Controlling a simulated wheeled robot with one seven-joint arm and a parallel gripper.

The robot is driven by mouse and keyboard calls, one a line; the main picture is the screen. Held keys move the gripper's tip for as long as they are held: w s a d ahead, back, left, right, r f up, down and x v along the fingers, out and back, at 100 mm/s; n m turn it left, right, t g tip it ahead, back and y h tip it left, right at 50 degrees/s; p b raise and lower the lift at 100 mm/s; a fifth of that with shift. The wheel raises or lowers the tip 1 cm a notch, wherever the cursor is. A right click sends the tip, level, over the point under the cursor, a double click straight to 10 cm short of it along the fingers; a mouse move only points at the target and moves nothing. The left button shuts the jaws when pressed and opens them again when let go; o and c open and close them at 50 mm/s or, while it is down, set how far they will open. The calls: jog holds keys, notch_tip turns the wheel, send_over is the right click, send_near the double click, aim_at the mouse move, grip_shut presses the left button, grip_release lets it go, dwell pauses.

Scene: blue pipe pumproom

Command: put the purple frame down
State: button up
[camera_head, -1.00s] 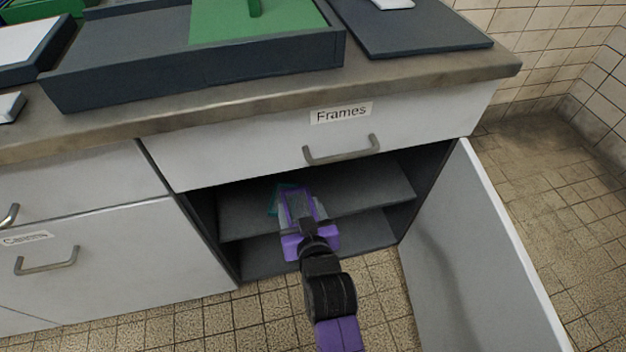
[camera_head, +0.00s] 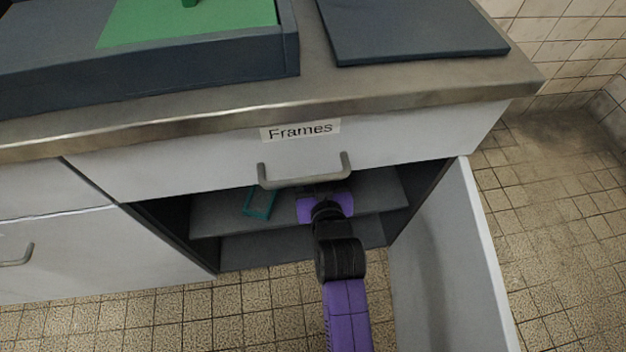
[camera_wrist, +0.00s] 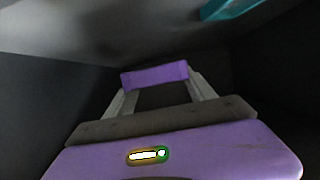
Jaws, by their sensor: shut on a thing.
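My gripper (camera_wrist: 156,82) reaches into the open cabinet under the drawer labelled "Frames". In the wrist view its two grey fingers are shut on the purple frame (camera_wrist: 154,75), which shows as a purple bar across the fingertips. In the head view my gripper's purple body (camera_head: 325,207) is at the cabinet opening; the fingers and the held frame are hidden behind the drawer front and handle. The cabinet has a grey middle shelf (camera_head: 375,192). I cannot tell whether the purple frame touches the shelf.
A teal frame (camera_head: 259,203) lies on the shelf left of my gripper; it also shows in the wrist view (camera_wrist: 230,8). The drawer handle (camera_head: 304,172) is just above my gripper. The open cabinet door (camera_head: 450,255) stands at the right. The right part of the shelf looks clear.

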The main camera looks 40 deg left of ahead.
notch_tip(320, 180, down, 8)
jog(key=b, duration=0.3)
jog(key=shift+f, duration=0.1)
jog(key=shift+f, duration=0.1)
jog(key=o, duration=1.4)
jog(key=shift+f, duration=0.1)
jog(key=shift+r, duration=0.25)
jog(key=p+v, duration=0.4)
jog(key=v, duration=0.8)
